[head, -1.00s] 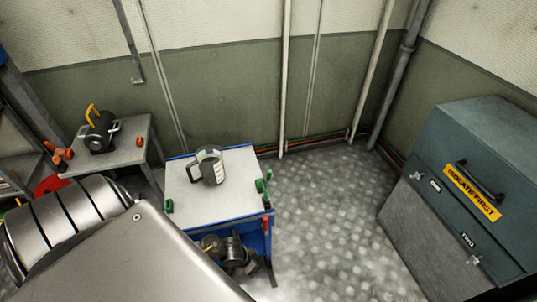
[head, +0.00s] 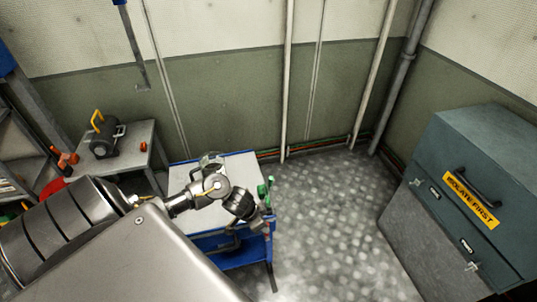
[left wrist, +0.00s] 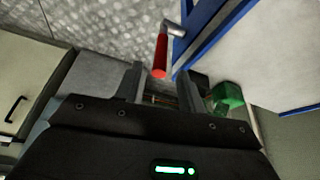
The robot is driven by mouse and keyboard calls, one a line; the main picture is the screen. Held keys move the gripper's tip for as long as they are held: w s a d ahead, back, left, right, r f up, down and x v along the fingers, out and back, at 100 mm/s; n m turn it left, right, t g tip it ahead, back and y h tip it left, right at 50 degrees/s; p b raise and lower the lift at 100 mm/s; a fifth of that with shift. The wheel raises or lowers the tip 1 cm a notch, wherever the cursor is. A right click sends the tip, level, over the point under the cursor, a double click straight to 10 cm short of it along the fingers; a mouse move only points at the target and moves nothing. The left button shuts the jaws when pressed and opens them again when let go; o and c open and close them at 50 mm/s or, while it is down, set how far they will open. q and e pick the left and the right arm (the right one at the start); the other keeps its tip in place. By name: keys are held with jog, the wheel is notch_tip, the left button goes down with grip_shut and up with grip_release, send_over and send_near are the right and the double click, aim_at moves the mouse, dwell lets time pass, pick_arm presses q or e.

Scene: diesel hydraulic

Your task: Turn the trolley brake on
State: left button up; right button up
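The trolley has a white top (head: 240,168) and a blue frame (head: 270,245). In the left wrist view, a red lever (left wrist: 161,53) on a grey pivot stands out from the trolley's blue edge (left wrist: 205,30). It is probably the brake. My left gripper (left wrist: 160,76) is open, its fingers apart, with the red lever's tip in line with the gap. I cannot tell whether they touch. My right gripper is not in view.
A green part (left wrist: 226,97) is close beside the right finger; green parts (head: 268,188) also show on the trolley's right edge. A teal cabinet (head: 490,150) stands at right, with clear floor (head: 330,210) between.

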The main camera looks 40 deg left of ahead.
pick_arm(q)
jog(key=b+x, duration=0.1)
jog(key=x, duration=0.5)
jog(key=shift+w+f+b, duration=0.15)
jog(key=shift+f+b, duration=0.15)
jog(key=shift+b, duration=0.1)
jog(key=shift+w+d+f, duration=0.1)
jog(key=shift+f, duration=0.15)
jog(key=shift+c, duration=0.4)
jog(key=c, duration=0.7)
grip_shut()
